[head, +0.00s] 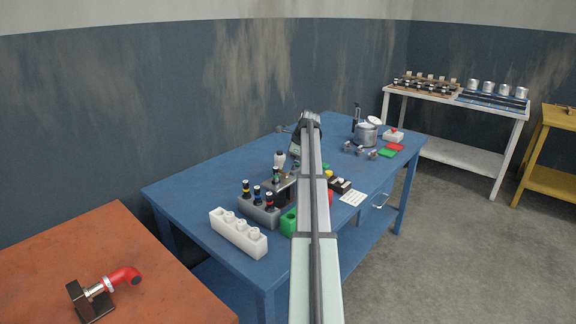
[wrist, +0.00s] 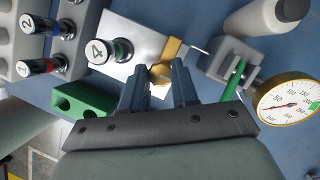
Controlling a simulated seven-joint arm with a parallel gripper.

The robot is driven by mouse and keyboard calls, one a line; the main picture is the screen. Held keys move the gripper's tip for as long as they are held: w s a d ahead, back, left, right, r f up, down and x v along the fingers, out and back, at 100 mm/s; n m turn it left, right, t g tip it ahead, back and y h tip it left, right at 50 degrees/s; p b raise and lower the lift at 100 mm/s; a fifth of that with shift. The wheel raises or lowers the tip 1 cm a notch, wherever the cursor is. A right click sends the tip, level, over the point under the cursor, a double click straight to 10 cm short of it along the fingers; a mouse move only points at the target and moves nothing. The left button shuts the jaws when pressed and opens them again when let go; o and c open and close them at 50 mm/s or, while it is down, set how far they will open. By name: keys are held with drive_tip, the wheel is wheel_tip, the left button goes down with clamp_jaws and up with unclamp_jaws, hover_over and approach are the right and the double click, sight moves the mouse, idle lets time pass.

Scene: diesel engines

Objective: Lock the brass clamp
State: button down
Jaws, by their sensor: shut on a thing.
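The brass clamp (wrist: 166,62) shows in the wrist view as a gold-coloured piece on the edge of a silver metal block. My gripper (wrist: 160,76) reaches in from below with its two dark fingers on either side of the lower end of the clamp, shut on it. An injector marked 4 (wrist: 121,50) stands in the silver block (wrist: 146,40), left of the clamp. In the head view my arm hides most of the clamp area.
A gauge (wrist: 288,104), a green lever (wrist: 235,76) and a pale bottle (wrist: 268,16) are close on the right. A green block (wrist: 84,100) and numbered injectors (wrist: 38,67) are on the left. A white rack (head: 238,234) stands on the blue table (head: 175,193).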

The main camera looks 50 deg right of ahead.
drive_tip(key=shift+n, duration=0.3)
drive_tip(key=n, duration=0.2)
drive_tip(key=n+g+y, duration=0.1)
drive_tip(key=n, duration=0.1)
drive_tip(key=shift+w+d+n+g, duration=0.2)
drive_tip(key=shift+n+g, duration=0.1)
drive_tip(key=shift+n, duration=0.1)
drive_tip(key=n+g, duration=0.1)
drive_tip(key=n, duration=0.3)
drive_tip(key=shift+n+g+y, duration=0.4)
drive_tip(key=shift+f, duration=0.1)
drive_tip(key=c, duration=0.8)
unclamp_jaws()
drive_tip(key=shift+c, duration=0.2)
drive_tip(key=shift+a, duration=0.1)
